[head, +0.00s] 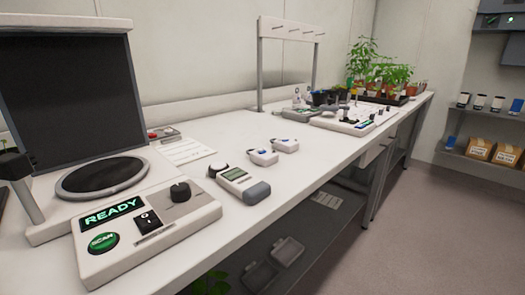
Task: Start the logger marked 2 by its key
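Two small white devices with blue marks lie on the white bench in the head view, one nearer (262,157) and one farther (285,145). They may be loggers, but no number or key can be read on either at this size. A handheld device (241,183) with a small greenish display and a grey end lies nearer to me, beside a dark round knob-like piece. I cannot tell whether it is a logger. Neither of my grippers is in view.
A scan station (150,232) with a lit READY display, green SCAN button, rocker switch and knob fills the near left. Potted plants (380,72) and instruments stand at the bench's far end. Floor is clear to the right.

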